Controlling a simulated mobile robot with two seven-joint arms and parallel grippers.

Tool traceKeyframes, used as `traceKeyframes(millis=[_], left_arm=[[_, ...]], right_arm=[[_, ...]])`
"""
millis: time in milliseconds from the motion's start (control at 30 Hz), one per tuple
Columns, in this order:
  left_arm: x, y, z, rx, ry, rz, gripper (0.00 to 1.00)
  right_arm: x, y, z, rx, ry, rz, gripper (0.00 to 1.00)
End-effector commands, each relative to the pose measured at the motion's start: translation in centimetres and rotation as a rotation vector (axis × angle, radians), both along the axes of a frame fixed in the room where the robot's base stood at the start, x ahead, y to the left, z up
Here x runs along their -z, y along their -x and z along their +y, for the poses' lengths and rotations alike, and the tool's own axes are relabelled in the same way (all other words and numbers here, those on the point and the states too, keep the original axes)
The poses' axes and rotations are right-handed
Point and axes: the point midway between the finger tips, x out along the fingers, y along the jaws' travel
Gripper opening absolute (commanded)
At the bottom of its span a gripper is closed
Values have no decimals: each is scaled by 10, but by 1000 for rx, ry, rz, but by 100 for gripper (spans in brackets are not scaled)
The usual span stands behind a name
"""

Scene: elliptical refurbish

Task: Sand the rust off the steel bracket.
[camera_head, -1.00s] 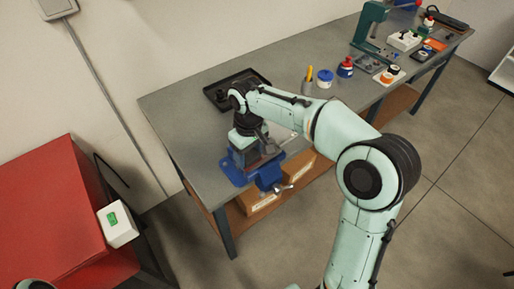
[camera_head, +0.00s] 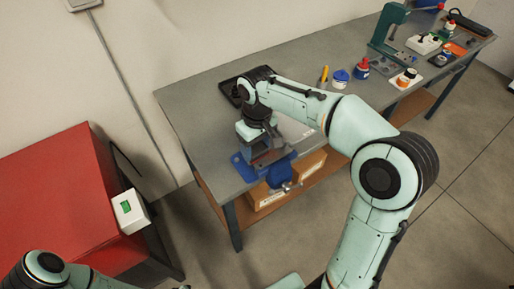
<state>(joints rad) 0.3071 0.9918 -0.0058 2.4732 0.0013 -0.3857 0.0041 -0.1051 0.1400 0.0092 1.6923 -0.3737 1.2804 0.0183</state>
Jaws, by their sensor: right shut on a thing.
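The blue bench vise (camera_head: 284,173) is mounted at the front edge of the grey workbench, near its left end. My right arm reaches over the bench from the right, and my right gripper (camera_head: 262,147) points down at the top of the vise, close above or touching its jaws. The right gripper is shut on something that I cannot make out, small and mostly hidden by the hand. I cannot clearly tell the steel bracket or its rust apart from the grey parts at the vise jaws. Part of my left arm shows at the bottom left; its gripper is out of the picture.
The workbench (camera_head: 205,122) has a black tray (camera_head: 230,86) behind my right wrist. A blue-lidded jar (camera_head: 341,77), a blue-and-red bottle (camera_head: 361,68) and a green press (camera_head: 388,28) stand farther right. Cardboard boxes (camera_head: 270,196) lie on the lower shelf. A red cabinet (camera_head: 60,195) stands left.

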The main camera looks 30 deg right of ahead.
Motion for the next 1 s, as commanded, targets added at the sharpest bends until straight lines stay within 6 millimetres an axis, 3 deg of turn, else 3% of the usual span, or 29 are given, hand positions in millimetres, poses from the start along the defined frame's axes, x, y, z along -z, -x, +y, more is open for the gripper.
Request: traceKeyframes(millis=[233, 633, 1000], left_arm=[[-12, -16, 0, 0, 0, -19, 43], [-12, -15, 0, 0, 0, -17, 43], [-12, -15, 0, 0, 0, -17, 43]], right_arm=[[-25, -1, 0, 0, -1, -4, 39], [-28, 0, 0, 0, 0, -1, 39], [-56, 0, 0, 0, -1, -3, 39]])
